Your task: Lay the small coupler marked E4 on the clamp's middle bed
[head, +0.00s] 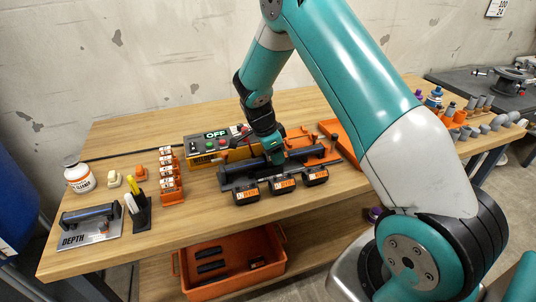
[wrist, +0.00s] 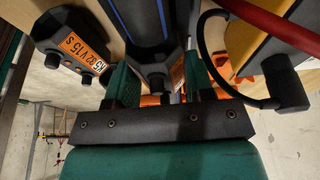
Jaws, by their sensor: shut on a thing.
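The dark clamp (head: 228,175) lies on the workbench, with dark pipe (head: 312,151) along it. My gripper (head: 277,157) is low over the clamp's middle, pointing down. In the wrist view its fingers (wrist: 158,85) are closed around a dark part (wrist: 155,75) between them. I cannot read an E4 mark on this part, and in the head view the fingers hide it. A dark pipe with a blue stripe (wrist: 135,15) runs just beyond the fingers. The middle bed is hidden under the gripper, so I cannot tell whether the part touches it.
Black blocks with orange labels (head: 281,185) line the clamp's front. Behind stands a control box showing OFF (head: 215,134); a black cable (wrist: 205,50) passes near the fingers. An orange rack (head: 171,185) stands left, an orange bin (head: 270,273) below. The bench's front left is partly clear.

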